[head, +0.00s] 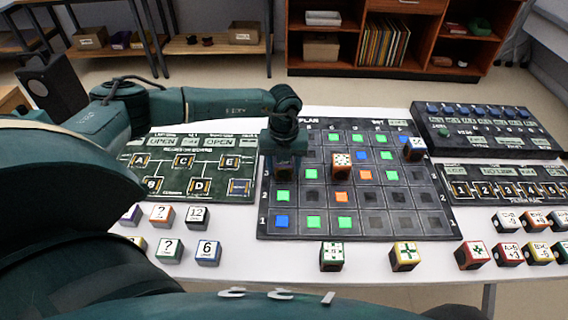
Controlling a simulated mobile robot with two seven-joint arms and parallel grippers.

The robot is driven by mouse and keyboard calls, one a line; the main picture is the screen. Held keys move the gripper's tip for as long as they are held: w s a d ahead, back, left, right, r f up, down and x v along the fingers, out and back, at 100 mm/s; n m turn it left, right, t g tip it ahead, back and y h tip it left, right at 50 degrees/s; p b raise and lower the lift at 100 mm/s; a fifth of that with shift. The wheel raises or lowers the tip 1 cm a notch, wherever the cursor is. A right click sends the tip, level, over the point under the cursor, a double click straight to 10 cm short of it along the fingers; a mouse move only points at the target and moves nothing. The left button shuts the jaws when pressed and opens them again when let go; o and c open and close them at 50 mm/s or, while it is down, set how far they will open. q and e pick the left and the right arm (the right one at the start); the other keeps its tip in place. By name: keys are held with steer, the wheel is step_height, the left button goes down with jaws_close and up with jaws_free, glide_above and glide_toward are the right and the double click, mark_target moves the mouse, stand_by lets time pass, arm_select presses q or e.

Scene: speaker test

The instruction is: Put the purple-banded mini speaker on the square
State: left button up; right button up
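Several small cube-shaped pieces with coloured sides and printed white tops stand on the white table. The one with the most purple-looking side (130,215) stands at the left, partly hidden by my arm; I cannot tell if it is the purple-banded mini speaker. The dark plan board (392,222) has a grid of squares, some coloured; which square is meant does not show. My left gripper (285,168) points down over the board's upper left part. Its fingers are dark and small, and I cannot tell whether they hold anything. My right gripper is not in view.
One cube (341,163) stands on the board and another (414,149) at its right edge. A green lettered panel (170,148) lies left, dark panels (487,142) lie right. More cubes line the front, such as the green-sided one (332,257). Bare table shows between them.

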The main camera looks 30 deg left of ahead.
arm_select(q)
steer(key=shift+o, duration=1)
steer(key=shift+r, duration=0.3)
step_height(320, 180, up, 11)
steer(key=shift+r, duration=0.4)
steer(key=shift+s+f, duration=0.1)
